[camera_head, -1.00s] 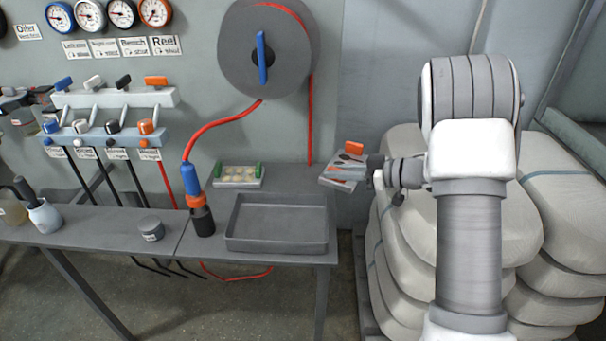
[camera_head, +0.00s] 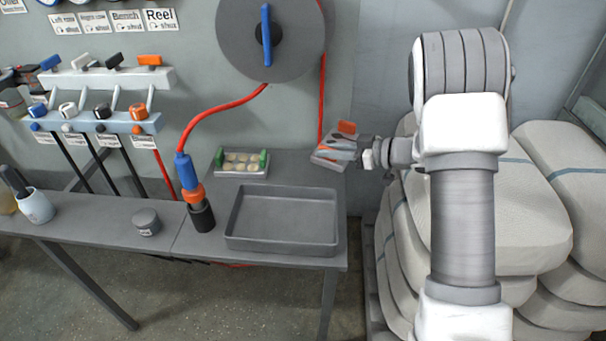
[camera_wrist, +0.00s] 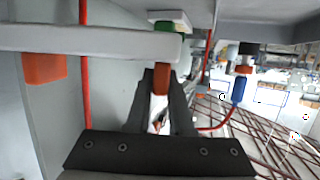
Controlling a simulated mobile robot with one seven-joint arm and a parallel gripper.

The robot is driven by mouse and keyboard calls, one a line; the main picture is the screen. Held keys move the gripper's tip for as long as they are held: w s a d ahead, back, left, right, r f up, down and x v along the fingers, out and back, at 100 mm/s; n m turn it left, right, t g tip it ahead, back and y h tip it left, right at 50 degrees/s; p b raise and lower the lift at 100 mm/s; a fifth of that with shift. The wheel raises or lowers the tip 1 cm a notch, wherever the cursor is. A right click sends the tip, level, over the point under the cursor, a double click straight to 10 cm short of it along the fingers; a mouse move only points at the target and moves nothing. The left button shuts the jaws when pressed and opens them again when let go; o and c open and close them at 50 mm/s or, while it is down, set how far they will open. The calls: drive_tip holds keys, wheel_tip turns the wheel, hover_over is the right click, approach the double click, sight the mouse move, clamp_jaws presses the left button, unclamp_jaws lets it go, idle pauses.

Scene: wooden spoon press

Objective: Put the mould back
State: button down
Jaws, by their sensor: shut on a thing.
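The mould (camera_head: 331,153) is a grey block with spoon-shaped orange and dark marks and an orange handle showing at its back. It is at the bench's back right corner, and I cannot tell whether it touches the bench. My gripper (camera_head: 359,152) reaches it from the right. In the wrist view my gripper (camera_wrist: 160,92) is shut on one orange handle of the mould; the mould's grey body (camera_wrist: 85,40) lies across the upper left, with a second orange handle to the left. A second mould (camera_head: 242,161), with green handles and round pale cavities, lies left on the bench.
An empty grey tray (camera_head: 238,240) stands at the bench's front right. A hose nozzle (camera_head: 201,214) stands to its left, with a red hose up to the reel (camera_head: 230,30). Stacked pale sacks (camera_head: 535,200) fill the right. A small pot (camera_head: 146,222) is further left.

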drive_tip(key=a+f, duration=0.1)
drive_tip(key=a, duration=0.1)
drive_tip(key=a+f+b, duration=0.1)
drive_tip(key=a, duration=0.1)
drive_tip(key=w+a+f, duration=0.1)
drive_tip(key=a+f, duration=0.1)
drive_tip(key=a, duration=0.1)
drive_tip(key=shift+b, duration=0.4)
drive_tip(key=shift+f+b, duration=0.8)
drive_tip(key=shift+f, duration=1.15)
drive_tip(key=shift+f, duration=0.2)
drive_tip(key=c, duration=0.8)
unclamp_jaws()
drive_tip(key=shift+s, duration=0.1)
drive_tip(key=shift+d+r, duration=0.2)
drive_tip(key=shift+d, duration=0.1)
drive_tip(key=p+v, duration=0.2)
drive_tip(key=v, duration=0.9)
drive_tip(key=shift+s+d+r+p, duration=0.15)
drive_tip(key=shift+d+p, duration=0.05)
drive_tip(key=shift+p, duration=0.2)
